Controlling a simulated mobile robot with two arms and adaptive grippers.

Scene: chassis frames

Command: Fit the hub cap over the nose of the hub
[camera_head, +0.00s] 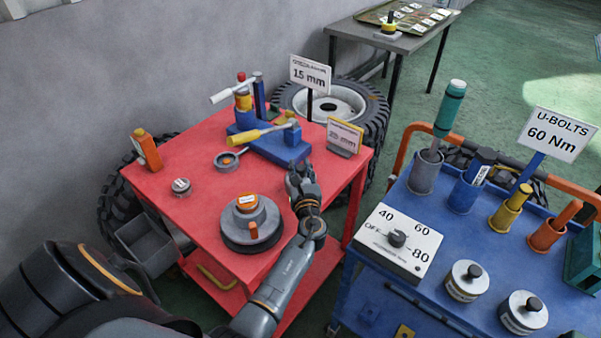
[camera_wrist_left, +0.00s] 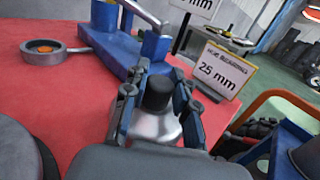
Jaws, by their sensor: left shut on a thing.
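The hub (camera_head: 268,215) is a grey round body on a dark round base near the front of the red table, with an orange and grey nose (camera_head: 247,202) pointing up. My left gripper (camera_head: 296,170) is to the right of the hub, over the table's right part. In the left wrist view, its fingers (camera_wrist_left: 157,95) are shut on a silver domed piece with a black knob, which looks like the hub cap (camera_wrist_left: 155,126). The cap is mostly hidden by the gripper in the head view. I cannot tell whether it touches the table. My right gripper is not in view.
A blue fixture (camera_head: 270,145) with a yellow-handled tool stands at the back of the red table (camera_head: 200,215). A grey ring (camera_head: 227,161), a small round part (camera_head: 181,187) and an orange bottle (camera_head: 147,149) are left. A sign (camera_head: 344,137) stands at the back right. A blue cart (camera_head: 440,255) is right.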

